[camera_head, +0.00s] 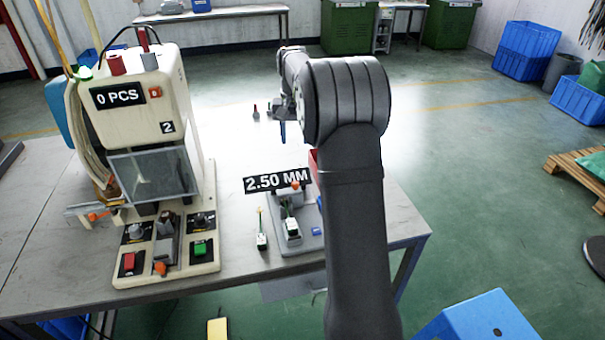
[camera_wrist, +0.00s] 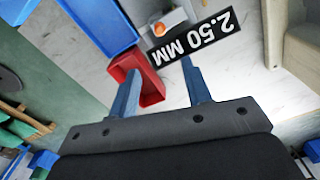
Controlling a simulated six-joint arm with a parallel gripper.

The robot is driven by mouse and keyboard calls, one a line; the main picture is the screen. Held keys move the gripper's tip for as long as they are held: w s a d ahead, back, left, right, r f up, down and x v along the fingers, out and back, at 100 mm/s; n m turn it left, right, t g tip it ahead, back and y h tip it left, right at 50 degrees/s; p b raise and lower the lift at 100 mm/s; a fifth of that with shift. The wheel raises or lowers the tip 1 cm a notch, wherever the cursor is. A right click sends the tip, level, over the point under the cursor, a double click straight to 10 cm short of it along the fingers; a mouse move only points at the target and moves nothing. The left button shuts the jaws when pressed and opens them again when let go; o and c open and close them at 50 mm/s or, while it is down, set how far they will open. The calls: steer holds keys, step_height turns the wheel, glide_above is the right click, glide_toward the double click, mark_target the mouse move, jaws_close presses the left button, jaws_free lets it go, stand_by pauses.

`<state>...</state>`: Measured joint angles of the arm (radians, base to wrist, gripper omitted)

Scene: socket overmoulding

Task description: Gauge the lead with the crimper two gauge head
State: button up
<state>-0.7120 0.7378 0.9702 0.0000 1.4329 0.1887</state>
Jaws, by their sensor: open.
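The gauge stand (camera_head: 300,240) sits at the table's right front, with a "2.50 MM" readout (camera_head: 277,180) and an orange knob on top. A white-and-green piece (camera_head: 292,229) sits on the stand. A slim upright piece with a white-and-green base (camera_head: 261,240) stands just left of it; I cannot tell which piece is the lead. The crimper marked 2 (camera_head: 150,110) stands at the left, reading "0 PCS". My gripper (camera_head: 283,132) is over the table behind the gauge. In the wrist view its two blue fingers (camera_wrist: 160,66) are apart with nothing held.
A red bin (camera_wrist: 149,84) lies beyond my fingers in the wrist view, beside a blue bin (camera_wrist: 103,22). Small upright pieces (camera_head: 255,111) stand near the table's far edge. The tabletop between crimper and gauge is mostly bare. A blue box (camera_head: 480,318) is at the lower right.

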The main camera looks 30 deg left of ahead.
mark_target(295, 182)
step_height(295, 182, down, 17)
steer(key=shift+r, duration=0.2)
steer(key=shift+c, duration=0.5)
